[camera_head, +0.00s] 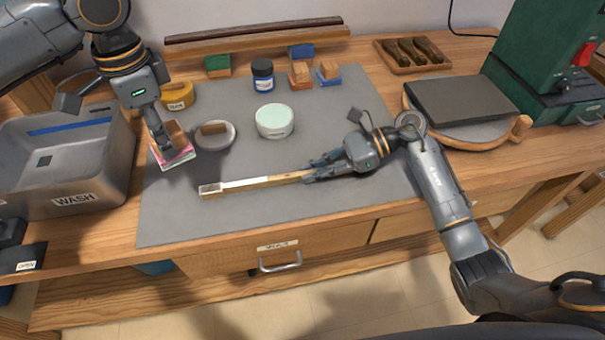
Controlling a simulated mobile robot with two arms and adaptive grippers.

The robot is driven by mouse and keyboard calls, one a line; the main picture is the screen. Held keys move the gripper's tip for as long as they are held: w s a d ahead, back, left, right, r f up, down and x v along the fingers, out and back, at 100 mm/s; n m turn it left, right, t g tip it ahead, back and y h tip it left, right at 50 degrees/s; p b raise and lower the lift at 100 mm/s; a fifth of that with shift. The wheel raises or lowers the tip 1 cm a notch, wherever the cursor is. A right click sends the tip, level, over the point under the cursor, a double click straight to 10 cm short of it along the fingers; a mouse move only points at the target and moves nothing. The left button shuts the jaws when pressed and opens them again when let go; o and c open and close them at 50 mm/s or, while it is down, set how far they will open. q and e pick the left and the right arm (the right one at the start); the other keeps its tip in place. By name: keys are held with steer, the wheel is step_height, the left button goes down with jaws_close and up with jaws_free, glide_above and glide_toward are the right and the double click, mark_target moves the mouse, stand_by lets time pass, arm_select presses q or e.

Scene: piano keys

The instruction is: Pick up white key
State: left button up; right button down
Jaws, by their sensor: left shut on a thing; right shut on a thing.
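The white key (245,184) is a long wooden bar with a white top. It lies lengthwise near the front of the grey mat (330,215). My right gripper (308,170) comes in from the right and is shut on the key's right end. My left gripper (163,141) is at the mat's left side, pointing down. It is shut on a block with a brown top (176,132), just above or on a pink and white pad (180,159); I cannot tell whether they touch.
A grey basin marked WASH (72,198) stands at the left. A dish with a brown block (215,136), a pale green tub (275,121) and a dark jar (263,74) stand behind the key. The front mat is clear.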

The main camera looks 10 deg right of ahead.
step_height(320, 180, up, 10)
stand_by(0.6)
steer(key=shift+f, duration=4.75)
steer(key=shift+f, duration=0.25)
arm_select(q)
steer(key=d+f, duration=0.6)
steer(key=f, duration=0.1)
